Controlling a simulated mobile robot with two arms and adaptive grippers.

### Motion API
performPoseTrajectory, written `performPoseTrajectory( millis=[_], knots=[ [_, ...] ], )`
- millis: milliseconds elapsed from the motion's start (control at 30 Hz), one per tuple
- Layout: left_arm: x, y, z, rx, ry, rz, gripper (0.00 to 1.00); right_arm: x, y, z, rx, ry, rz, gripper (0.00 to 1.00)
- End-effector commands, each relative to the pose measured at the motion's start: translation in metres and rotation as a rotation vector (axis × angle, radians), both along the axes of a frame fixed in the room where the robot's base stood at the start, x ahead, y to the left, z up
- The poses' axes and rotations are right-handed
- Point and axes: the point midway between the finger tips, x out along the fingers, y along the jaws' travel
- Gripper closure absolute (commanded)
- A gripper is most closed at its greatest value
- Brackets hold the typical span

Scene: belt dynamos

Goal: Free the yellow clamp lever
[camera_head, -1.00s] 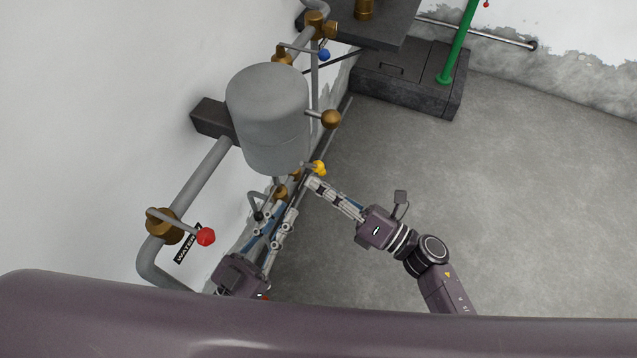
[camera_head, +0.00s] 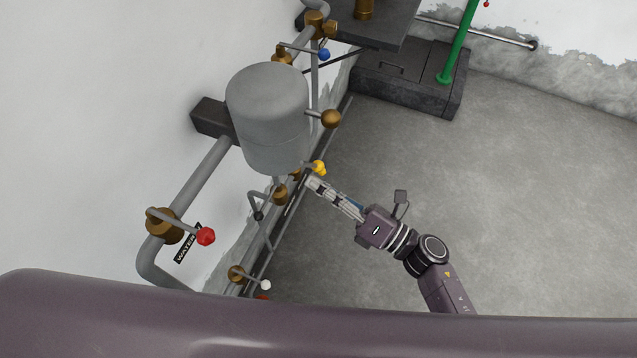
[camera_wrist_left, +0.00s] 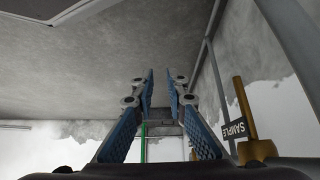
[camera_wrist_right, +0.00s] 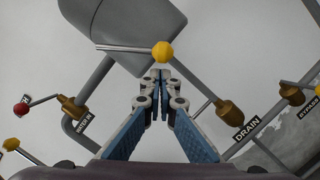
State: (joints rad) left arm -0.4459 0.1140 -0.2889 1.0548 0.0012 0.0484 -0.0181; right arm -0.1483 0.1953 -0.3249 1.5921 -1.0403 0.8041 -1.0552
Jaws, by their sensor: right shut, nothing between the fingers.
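A yellow knob (camera_head: 320,168) sits on a lever just below the grey tank, beside the pipework. In the right wrist view the yellow knob (camera_wrist_right: 162,52) ends a thin metal lever (camera_wrist_right: 128,48) that runs left in front of the tank. My right gripper (camera_head: 312,181) is shut and empty, its tips just below the knob. In the right wrist view its closed tips (camera_wrist_right: 161,76) point at the knob; I cannot tell whether they touch it. My left gripper (camera_wrist_left: 160,76) shows only in its own wrist view, open and empty, with a gap between its fingers.
The grey tank (camera_head: 268,120) hangs by the wall. A red-knobbed valve (camera_head: 205,236), a white-knobbed valve (camera_head: 265,285) and a blue-knobbed valve (camera_head: 324,54) are on the pipes. A dark block (camera_head: 410,80) stands at the back. The floor at right is clear.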

Motion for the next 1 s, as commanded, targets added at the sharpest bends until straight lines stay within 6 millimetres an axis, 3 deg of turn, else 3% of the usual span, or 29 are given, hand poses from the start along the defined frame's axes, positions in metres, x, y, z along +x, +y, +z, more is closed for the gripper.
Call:
performPoseTrajectory(
  millis=[100, 200, 433, 600, 1000],
  knots=[
    [-0.040, 0.030, -0.043, 0.062, 0.160, 0.030, 0.87, 0.000, 0.000, 0.000, 0.000, 0.000, 0.000, 1.00],
    [-0.074, 0.050, -0.068, 0.105, 0.284, 0.056, 0.87, 0.000, 0.000, 0.000, 0.000, 0.000, 0.000, 1.00],
    [-0.134, 0.078, -0.095, 0.162, 0.479, 0.095, 0.87, 0.000, 0.000, 0.000, 0.000, 0.000, 0.000, 1.00],
    [-0.149, 0.084, -0.101, 0.175, 0.526, 0.106, 0.87, 0.001, 0.000, 0.000, -0.002, -0.005, 0.000, 1.00],
    [-0.150, 0.084, -0.112, 0.176, 0.528, 0.106, 0.87, 0.006, -0.002, 0.001, -0.023, -0.071, 0.000, 1.00]
  ],
)
